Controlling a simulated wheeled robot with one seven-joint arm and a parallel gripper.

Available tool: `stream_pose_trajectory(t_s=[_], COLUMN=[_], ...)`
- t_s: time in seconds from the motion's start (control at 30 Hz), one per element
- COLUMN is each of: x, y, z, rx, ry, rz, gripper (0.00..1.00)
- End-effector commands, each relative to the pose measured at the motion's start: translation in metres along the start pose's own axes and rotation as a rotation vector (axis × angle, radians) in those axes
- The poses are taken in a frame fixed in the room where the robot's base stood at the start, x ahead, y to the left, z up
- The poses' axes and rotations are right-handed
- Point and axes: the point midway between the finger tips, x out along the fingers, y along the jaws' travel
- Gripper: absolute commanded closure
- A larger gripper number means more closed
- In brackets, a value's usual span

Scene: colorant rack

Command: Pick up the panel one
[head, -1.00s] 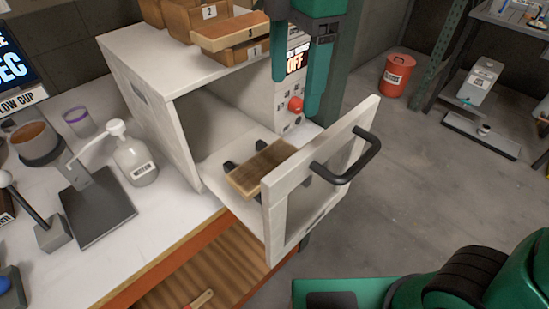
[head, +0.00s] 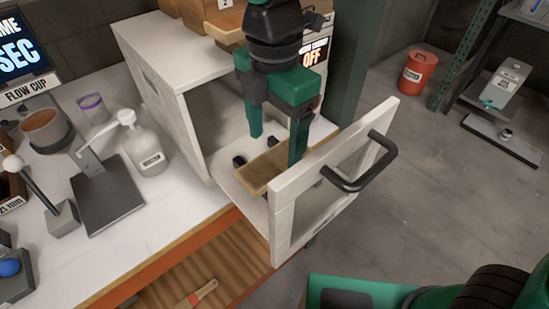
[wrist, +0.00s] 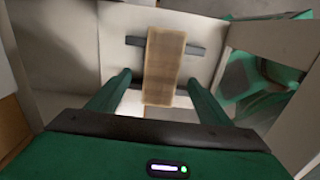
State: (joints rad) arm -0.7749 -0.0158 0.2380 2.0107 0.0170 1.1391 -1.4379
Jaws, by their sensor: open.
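The panel (head: 262,176), a flat brown wooden board, lies on dark supports on the white tray (head: 246,181) pulled out of the white oven-like cabinet. In the wrist view the panel (wrist: 164,66) lies lengthwise between the two green fingers of my gripper (wrist: 160,82), with a gap on each side. In the head view my gripper (head: 276,150) points down over the panel. Its fingers are apart, and the right finger hides part of the panel. Whether the fingertips are down at the panel's height I cannot tell.
The open door (head: 332,180) with its black handle (head: 358,165) stands close to the right of my gripper. The cabinet (head: 160,75) stands behind left, with wooden boxes (head: 220,18) on top. A pump bottle (head: 147,150) stands on the white bench to the left.

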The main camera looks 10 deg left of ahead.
Motion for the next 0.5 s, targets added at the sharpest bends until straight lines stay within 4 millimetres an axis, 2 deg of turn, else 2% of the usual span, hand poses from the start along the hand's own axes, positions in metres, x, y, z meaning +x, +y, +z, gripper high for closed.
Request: stream_pose_trajectory(t_s=[0.2, 0.5], x=[0.031, 0.039], y=[-0.002, -0.002], z=[0.002, 0.002], rx=[-0.001, -0.001], ry=[0.0, 0.0], rz=[-0.003, 0.0], gripper=[0.27, 0.27])
